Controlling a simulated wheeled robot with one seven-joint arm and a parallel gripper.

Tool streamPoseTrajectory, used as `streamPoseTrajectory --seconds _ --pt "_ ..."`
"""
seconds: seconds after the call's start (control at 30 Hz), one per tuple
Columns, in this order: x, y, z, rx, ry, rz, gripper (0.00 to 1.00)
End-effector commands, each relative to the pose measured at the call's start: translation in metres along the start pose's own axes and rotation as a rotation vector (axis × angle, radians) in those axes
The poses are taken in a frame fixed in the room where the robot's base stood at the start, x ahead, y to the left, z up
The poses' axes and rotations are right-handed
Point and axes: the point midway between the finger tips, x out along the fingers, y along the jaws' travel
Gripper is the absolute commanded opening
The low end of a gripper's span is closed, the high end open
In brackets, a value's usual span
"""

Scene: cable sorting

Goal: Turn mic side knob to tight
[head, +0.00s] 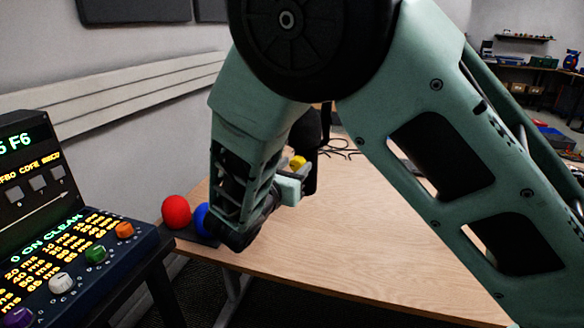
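A dark upright shape (311,150), which looks like the microphone or its mount, stands on the wooden table behind my arm and is largely hidden. A small yellow part (297,162) shows against it and may be the side knob; I cannot tell which way it is turned. My gripper (292,186) is at the end of the pale green arm, close beside the yellow part. Its fingers are mostly hidden by my arm, so contact and opening cannot be told.
A red ball (176,212) and a partly hidden blue ball (201,217) sit on a dark base at the table's left edge. A control panel (95,255) with coloured knobs stands at left. The wooden table (375,250) is clear in front; thin black cables (342,148) lie behind.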

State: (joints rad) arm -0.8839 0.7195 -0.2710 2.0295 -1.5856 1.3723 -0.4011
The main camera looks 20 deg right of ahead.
Motion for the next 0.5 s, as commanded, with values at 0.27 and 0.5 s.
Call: streamPoseTrajectory --seconds 0.27,0.5 --pt "-0.0004 -0.0001 -0.0001 0.001 0.0 0.0 0.07" --pt "-0.0007 -0.0002 -0.0012 0.051 0.0 0.0 0.07"
